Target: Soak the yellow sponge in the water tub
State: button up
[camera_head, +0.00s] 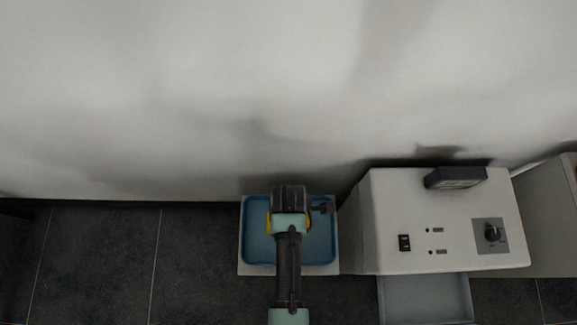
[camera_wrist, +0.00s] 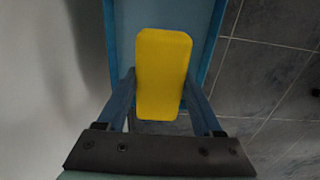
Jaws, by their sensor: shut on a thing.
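The yellow sponge (camera_wrist: 162,72) is a rounded block held upright between the two fingers of my gripper (camera_wrist: 158,100) in the wrist view. My gripper is shut on it. In the head view, my gripper (camera_head: 290,200) is over the blue water tub (camera_head: 320,262), and only a thin yellow edge of the sponge (camera_head: 268,222) shows beside it. The tub's blue rim also shows behind the sponge in the wrist view (camera_wrist: 212,45). The arm covers the tub's middle. I cannot tell whether the sponge touches the water.
A white instrument box (camera_head: 445,225) with a switch, a knob and a dark display (camera_head: 456,178) stands right of the tub. A pale tray (camera_head: 426,298) sits in front of it. A pale wall (camera_head: 200,90) rises close behind. Dark tiled floor (camera_head: 100,260) lies to the left.

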jog(key=shift+f+b, duration=7.1)
jog(key=shift+f, duration=1.75)
jog(key=shift+r, duration=0.15)
notch_tip(320, 180, up, 12)
jog(key=p, duration=1.3)
jog(key=w+r+m+p, duration=0.3)
jog(key=r+m+p, duration=0.3)
jog(key=r, duration=0.9)
jog(key=w+r+m+p, duration=0.4)
jog(key=r+m, duration=0.8)
jog(key=r, duration=0.4)
jog(key=shift+p, duration=0.9)
